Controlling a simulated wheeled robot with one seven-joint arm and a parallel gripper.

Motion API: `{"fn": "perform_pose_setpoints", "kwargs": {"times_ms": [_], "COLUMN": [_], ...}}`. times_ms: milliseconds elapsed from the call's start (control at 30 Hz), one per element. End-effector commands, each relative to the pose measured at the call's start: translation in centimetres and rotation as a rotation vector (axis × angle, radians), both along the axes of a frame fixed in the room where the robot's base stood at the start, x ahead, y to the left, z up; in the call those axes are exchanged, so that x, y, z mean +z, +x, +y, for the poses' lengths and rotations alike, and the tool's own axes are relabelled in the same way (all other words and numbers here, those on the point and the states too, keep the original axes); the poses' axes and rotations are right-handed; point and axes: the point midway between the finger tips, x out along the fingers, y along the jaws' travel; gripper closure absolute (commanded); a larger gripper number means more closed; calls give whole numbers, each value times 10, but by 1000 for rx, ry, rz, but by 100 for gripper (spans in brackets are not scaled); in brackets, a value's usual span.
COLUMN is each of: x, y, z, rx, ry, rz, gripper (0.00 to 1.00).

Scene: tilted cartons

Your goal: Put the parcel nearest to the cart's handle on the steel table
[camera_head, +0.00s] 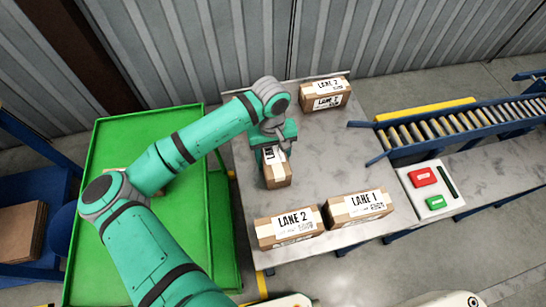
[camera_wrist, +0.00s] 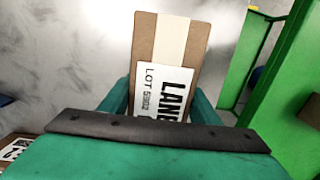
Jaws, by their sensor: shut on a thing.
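My gripper (camera_head: 275,153) is shut on a brown parcel (camera_head: 277,174) with a white label, over the left part of the steel table (camera_head: 345,147). In the wrist view the held parcel (camera_wrist: 144,45) shows pale tape and a label reading "LAN" and "LOT"; the rest of the label is hidden by my gripper. I cannot tell whether its underside touches the table. The green cart (camera_head: 97,140) stands left of the table, partly behind my arm. A brown patch, perhaps another parcel (camera_head: 113,182), shows on it beside my arm. I cannot make out the cart's handle.
Two parcels marked LANE 2 (camera_head: 290,226) and LANE 1 (camera_head: 360,207) stand at the table's front. Another LANE 2 parcel (camera_head: 325,95) stands at the back. A roller conveyor (camera_head: 450,124) and a button box (camera_head: 428,188) are at the right. The table's middle is clear.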

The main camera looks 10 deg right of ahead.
Motion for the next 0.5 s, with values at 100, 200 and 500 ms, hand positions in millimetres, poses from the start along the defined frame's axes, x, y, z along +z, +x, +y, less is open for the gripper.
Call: {"fn": "perform_pose_setpoints", "kwargs": {"times_ms": [100,200,500], "x": [-1,-3,-3], "y": [0,0,0], "z": [0,0,0], "rx": [0,0,0], "ry": [0,0,0], "rz": [0,0,0], "gripper": [82,39,25]}}
